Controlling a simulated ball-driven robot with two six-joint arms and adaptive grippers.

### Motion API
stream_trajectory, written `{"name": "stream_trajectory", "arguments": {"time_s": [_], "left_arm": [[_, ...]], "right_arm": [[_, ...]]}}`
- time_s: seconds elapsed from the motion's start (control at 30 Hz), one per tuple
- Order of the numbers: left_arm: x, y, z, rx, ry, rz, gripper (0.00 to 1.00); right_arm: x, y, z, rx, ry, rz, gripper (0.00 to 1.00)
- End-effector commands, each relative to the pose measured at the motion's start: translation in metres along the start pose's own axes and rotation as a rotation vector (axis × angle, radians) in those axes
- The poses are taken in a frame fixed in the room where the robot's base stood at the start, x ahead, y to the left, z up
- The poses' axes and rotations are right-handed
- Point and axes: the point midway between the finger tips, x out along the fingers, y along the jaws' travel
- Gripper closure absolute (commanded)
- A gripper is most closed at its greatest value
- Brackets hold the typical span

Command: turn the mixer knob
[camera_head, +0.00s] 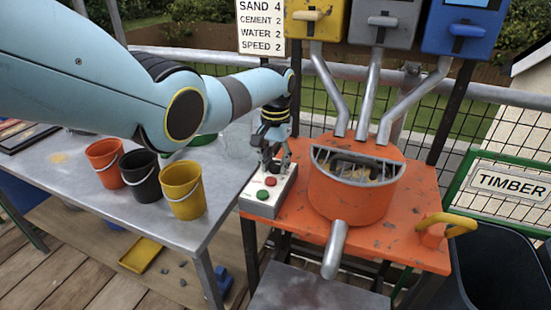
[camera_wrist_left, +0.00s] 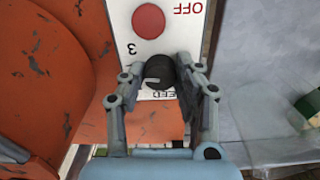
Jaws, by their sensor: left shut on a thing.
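The mixer (camera_head: 350,195) is an orange drum with a grilled top on an orange stand. Beside it, to the left, is a white control box (camera_head: 268,190) with a red button and a green button on its face. My left gripper (camera_head: 272,158) is at the far end of this box. In the left wrist view the black knob (camera_wrist_left: 187,72) sits between the fingers of my left gripper (camera_wrist_left: 172,70), which is shut on it. The red button (camera_wrist_left: 148,20), an "OFF" label and a "3" show close by; the gripper covers part of the speed label.
A sign (camera_head: 262,25) reads sand 4, cement 2, water 2, speed 2. Orange (camera_head: 104,160), black (camera_head: 141,176) and yellow (camera_head: 183,190) buckets stand on the grey table (camera_head: 200,228) to the left. Hoppers with chutes hang above the drum. A yellow handle (camera_head: 447,222) is at right.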

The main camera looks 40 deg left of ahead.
Motion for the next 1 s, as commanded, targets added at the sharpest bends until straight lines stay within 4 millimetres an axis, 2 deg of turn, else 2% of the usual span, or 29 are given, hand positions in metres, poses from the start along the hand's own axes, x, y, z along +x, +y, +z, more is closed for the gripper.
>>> {"name": "stream_trajectory", "arguments": {"time_s": [0.3, 0.73, 0.77, 0.9, 1.0], "left_arm": [[-0.0012, -0.0007, -0.0011, -0.085, 0.003, -0.002, 1.0], [-0.001, -0.0007, -0.0013, -0.093, 0.004, -0.001, 1.0], [-0.001, -0.0008, -0.0012, -0.092, 0.004, -0.001, 0.64], [-0.0008, -0.0006, -0.0009, -0.092, 0.003, -0.001, 0.46], [-0.0006, -0.0004, -0.0007, -0.092, 0.002, -0.001, 0.45]], "right_arm": [[-0.0041, 0.0003, -0.0009, 0.0, 0.001, 0.0, 1.0], [-0.0042, 0.0004, -0.0011, 0.0, 0.001, 0.0, 1.0], [-0.0042, 0.0004, -0.0011, 0.0, 0.001, 0.0, 1.0], [-0.0042, 0.0005, -0.0011, 0.0, 0.001, 0.0, 1.0], [-0.0042, 0.0005, -0.0012, 0.0, 0.001, 0.0, 1.0]]}}
